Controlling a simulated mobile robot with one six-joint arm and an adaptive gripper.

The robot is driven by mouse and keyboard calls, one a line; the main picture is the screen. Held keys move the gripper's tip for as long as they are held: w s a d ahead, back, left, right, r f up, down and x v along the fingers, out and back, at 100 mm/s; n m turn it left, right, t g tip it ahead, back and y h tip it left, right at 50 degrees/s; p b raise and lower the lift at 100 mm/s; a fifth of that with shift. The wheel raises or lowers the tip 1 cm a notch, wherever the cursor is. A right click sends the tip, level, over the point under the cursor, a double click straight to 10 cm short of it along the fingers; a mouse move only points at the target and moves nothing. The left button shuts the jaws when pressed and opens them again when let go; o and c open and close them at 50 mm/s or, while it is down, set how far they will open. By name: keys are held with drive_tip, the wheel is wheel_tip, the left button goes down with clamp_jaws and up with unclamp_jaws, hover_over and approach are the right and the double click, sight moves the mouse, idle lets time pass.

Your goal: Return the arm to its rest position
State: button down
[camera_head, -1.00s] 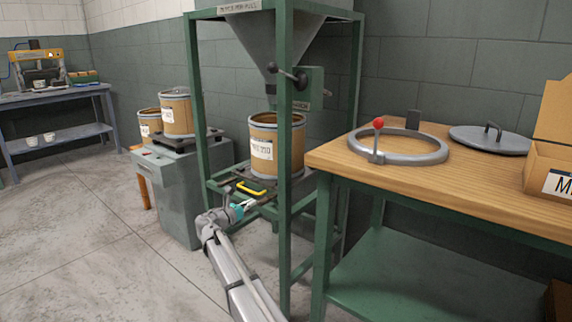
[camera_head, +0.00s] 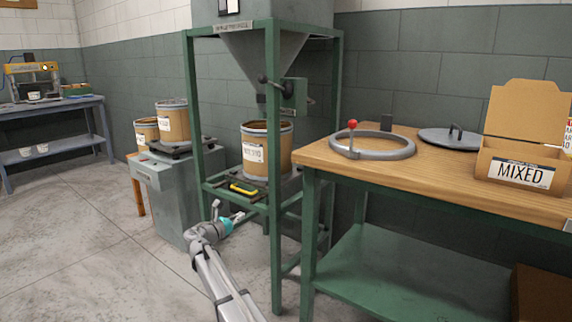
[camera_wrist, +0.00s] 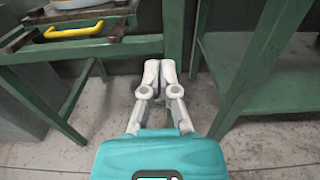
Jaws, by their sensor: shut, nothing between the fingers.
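My gripper (camera_head: 238,216) is at the end of my grey arm, low in front of the green hopper frame, with a teal body. In the wrist view my gripper (camera_wrist: 160,66) has its two pale fingers together, with nothing between them. It points at the lower part of the green frame (camera_wrist: 110,47). A gap separates the fingers from the drum under the hopper. My arm reaches up from the bottom edge of the head view.
A drum (camera_head: 279,150) stands on the green frame (camera_head: 271,200) under the hopper (camera_head: 262,55), behind a yellow handle (camera_head: 242,189). To the right is a wooden-topped bench (camera_head: 430,172) with a clamp ring (camera_head: 395,151), a lid (camera_head: 450,138) and a MIXED box (camera_head: 525,168). Floor (camera_head: 80,240) at left is clear.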

drive_tip(key=s+d+f+m+g+y+p, duration=0.1)
drive_tip(key=s+d+f+m+g+p, duration=0.15)
drive_tip(key=s+d+m, duration=0.45)
drive_tip(key=s+d+f+m+g+p, duration=0.1)
drive_tip(key=s+d+f+m+g, duration=0.2)
drive_tip(key=d, duration=0.7)
drive_tip(key=s+d+f+m+g+y+p, duration=0.15)
drive_tip(key=s+d+m+g, duration=0.3)
drive_tip(key=d, duration=0.45)
drive_tip(key=s+d+m+g+y+p, duration=0.2)
drive_tip(key=s+d+m+y+p, duration=0.15)
drive_tip(key=s+m, duration=0.6)
drive_tip(key=s+d+m+g+y+p, duration=0.3)
drive_tip(key=s+d+m+y, duration=0.15)
drive_tip(key=s, duration=0.95)
wheel_tip(320, 180, up, 37)
drive_tip(key=p, duration=3.7)
drive_tip(key=shift+a, duration=0.2)
